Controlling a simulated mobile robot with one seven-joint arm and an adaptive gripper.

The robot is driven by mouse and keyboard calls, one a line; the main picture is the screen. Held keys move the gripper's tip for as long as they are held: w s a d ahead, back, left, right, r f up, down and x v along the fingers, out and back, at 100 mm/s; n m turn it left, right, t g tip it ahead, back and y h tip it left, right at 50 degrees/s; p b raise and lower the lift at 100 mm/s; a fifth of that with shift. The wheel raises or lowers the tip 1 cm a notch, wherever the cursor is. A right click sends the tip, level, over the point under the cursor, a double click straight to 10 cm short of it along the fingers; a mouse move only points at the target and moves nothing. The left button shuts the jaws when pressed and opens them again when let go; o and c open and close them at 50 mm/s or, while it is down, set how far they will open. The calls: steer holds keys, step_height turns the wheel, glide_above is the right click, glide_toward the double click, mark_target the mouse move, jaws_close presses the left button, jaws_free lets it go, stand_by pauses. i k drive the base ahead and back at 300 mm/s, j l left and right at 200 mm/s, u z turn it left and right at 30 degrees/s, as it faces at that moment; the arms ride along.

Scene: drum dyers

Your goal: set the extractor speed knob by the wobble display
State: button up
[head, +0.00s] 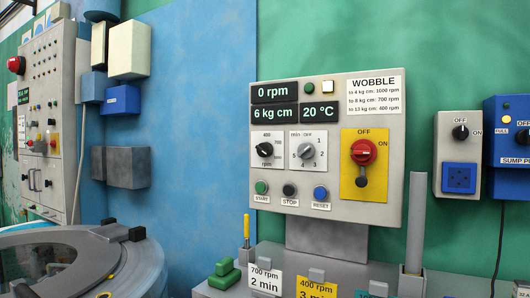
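The grey control panel (330,210) stands centre right in the head view. Its displays read 0 rpm (274,93), 6 kg cm (273,114) and 20 °C (320,112). My gripper is not in view.
A red OFF/ON switch (363,151) and START (261,187), STOP (289,190) and RESET (320,193) buttons crowd the panel. Cards for 700 rpm (265,282) and 400 rpm (317,287) stand below. A grey post (415,225) rises at right. A round drum machine (85,262) is lower left.

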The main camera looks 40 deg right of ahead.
mark_target(264, 150)
steer(key=z, duration=1.25)
